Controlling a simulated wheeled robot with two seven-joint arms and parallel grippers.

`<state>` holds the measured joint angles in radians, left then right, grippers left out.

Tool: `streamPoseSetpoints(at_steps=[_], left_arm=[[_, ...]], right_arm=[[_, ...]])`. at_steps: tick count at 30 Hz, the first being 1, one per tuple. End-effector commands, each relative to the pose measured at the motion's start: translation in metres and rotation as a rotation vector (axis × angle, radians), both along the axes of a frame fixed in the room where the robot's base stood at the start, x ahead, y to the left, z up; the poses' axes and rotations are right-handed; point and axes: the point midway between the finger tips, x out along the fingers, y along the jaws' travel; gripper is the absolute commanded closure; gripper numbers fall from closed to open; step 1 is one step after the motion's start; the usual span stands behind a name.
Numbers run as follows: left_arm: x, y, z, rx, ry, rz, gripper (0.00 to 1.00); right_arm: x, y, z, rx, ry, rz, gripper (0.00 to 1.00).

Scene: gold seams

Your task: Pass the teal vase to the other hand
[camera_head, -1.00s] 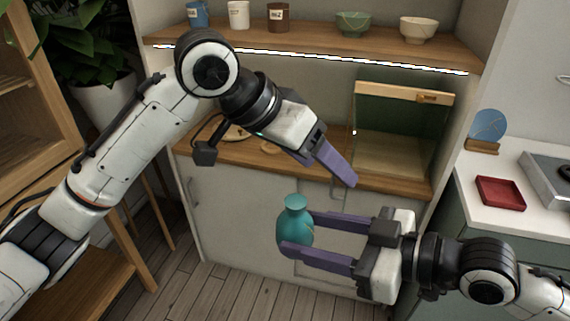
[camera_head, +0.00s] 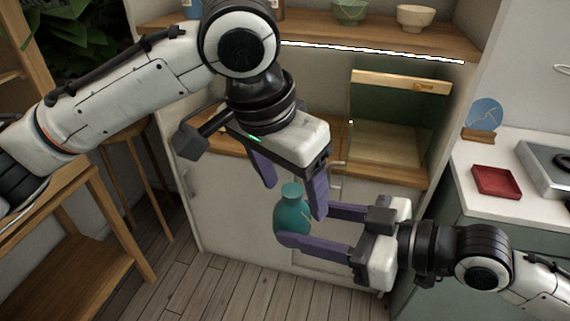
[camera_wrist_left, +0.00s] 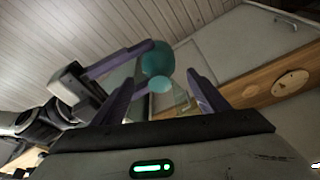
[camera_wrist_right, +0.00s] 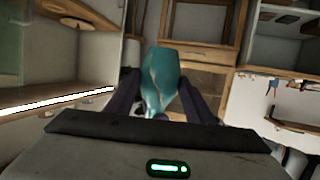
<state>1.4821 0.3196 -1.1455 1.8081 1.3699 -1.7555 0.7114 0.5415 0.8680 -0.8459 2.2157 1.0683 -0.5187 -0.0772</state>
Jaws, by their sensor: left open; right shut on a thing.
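The teal vase (camera_head: 292,212) is upright in the head view, held in the air in front of the low cabinet. My right gripper (camera_head: 300,225) is shut on its body from the right; the right wrist view shows the vase (camera_wrist_right: 160,78) between its fingers, with a gold seam on its surface. My left gripper (camera_head: 292,200) is open just above the vase, its fingers pointing down on either side of the neck. In the left wrist view the vase (camera_wrist_left: 158,66) lies between and beyond the open fingers. I cannot tell whether they touch it.
A wooden shelf (camera_head: 440,48) with bowls is above. A wooden counter (camera_head: 400,178) with a green-backed box (camera_head: 398,120) lies behind the grippers. A white counter at right holds a red tray (camera_head: 496,181) and a blue plate (camera_head: 484,115). A wooden stand is at left.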

Motion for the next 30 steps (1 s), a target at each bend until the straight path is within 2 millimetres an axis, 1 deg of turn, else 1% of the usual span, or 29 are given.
streamPoseSetpoints(at_steps=[1, 3, 9, 13, 20, 21, 23, 27, 29, 30], left_arm=[[0.002, -0.002, -0.010, 0.000, 0.002, 0.001, 0.32], [0.004, -0.004, -0.020, 0.000, 0.002, 0.001, 0.32], [0.009, -0.008, -0.040, -0.001, 0.001, 0.000, 0.32], [0.011, -0.009, -0.045, -0.001, -0.002, -0.001, 0.32], [0.011, -0.010, -0.046, -0.002, -0.002, -0.001, 0.32], [0.011, -0.010, -0.046, -0.002, -0.002, -0.001, 0.34], [0.011, -0.010, -0.046, -0.002, -0.001, -0.001, 0.44], [0.011, -0.010, -0.046, -0.002, -0.001, -0.001, 0.68], [0.011, -0.010, -0.046, -0.002, -0.001, 0.000, 0.78], [0.011, -0.010, -0.045, -0.003, -0.002, 0.000, 0.82]], right_arm=[[0.000, 0.000, 0.001, 0.002, -0.002, 0.000, 0.79], [0.000, 0.000, 0.001, 0.001, -0.002, 0.000, 0.79], [0.000, 0.000, 0.001, 0.002, -0.002, 0.000, 0.79], [0.000, 0.000, 0.001, 0.002, -0.002, 0.000, 0.79], [0.000, 0.000, 0.001, 0.002, -0.002, 0.000, 0.79], [0.000, 0.000, 0.001, 0.002, -0.002, 0.000, 0.79], [0.000, 0.000, 0.001, 0.002, -0.002, 0.000, 0.79], [0.000, 0.000, 0.001, 0.001, -0.002, 0.000, 0.79], [0.000, 0.000, 0.001, 0.001, -0.002, 0.000, 0.79], [0.000, 0.000, 0.001, 0.001, -0.002, 0.000, 0.50]])
